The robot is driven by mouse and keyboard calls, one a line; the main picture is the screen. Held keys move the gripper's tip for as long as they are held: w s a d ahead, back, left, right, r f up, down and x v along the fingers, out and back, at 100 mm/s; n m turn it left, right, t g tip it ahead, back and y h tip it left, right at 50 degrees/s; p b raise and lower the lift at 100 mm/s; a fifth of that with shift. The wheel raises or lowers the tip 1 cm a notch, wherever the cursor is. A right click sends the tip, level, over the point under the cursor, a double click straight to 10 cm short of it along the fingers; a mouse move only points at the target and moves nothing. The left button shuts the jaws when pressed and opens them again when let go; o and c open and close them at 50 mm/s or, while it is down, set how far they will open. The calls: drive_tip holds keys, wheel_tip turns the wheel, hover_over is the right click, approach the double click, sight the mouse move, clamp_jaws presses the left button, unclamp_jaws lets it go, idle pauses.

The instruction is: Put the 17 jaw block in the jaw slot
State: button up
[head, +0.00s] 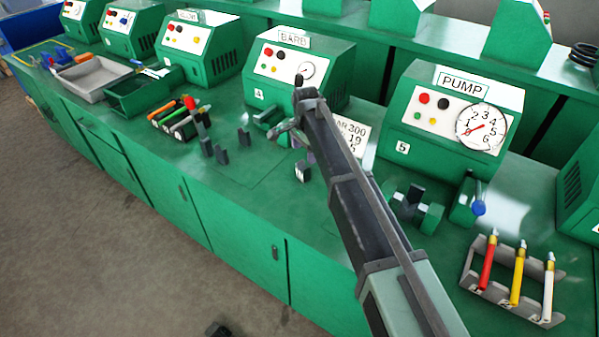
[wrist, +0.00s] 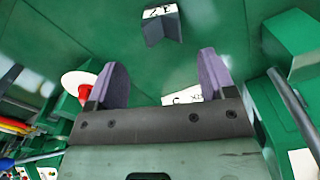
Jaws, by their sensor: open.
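My gripper (wrist: 163,72) is open and empty in the wrist view, its two purple-grey fingers wide apart. Ahead of the fingers, a dark grey angled jaw block (wrist: 163,27) stands on the green bench with a white label on top. Its number is not clearly readable. In the head view, a dark block with a pale label (head: 302,172) stands near my arm, and several other dark blocks (head: 222,156) stand to its left. The green fixture before the BARB machine (head: 268,117) is partly visible; I cannot make out the jaw slot. My forearm hides most of the gripper there.
The BARB machine (head: 297,70) stands behind the blocks and the PUMP machine (head: 455,110) to its right. A white sign (head: 354,135) stands beside my arm. A rack of coloured tools (head: 513,283) is at right, trays (head: 92,80) at left.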

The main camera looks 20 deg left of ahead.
wheel_tip(320, 180, down, 9)
drive_tip(key=b, duration=0.7)
drive_tip(key=shift+a+f, duration=0.1)
drive_tip(key=shift+a, duration=0.05)
drive_tip(key=shift+r, duration=0.25)
drive_tip(key=c, duration=1.4)
drive_tip(key=shift+o, duration=0.2)
wheel_tip(320, 180, up, 20)
drive_tip(key=p, duration=2)
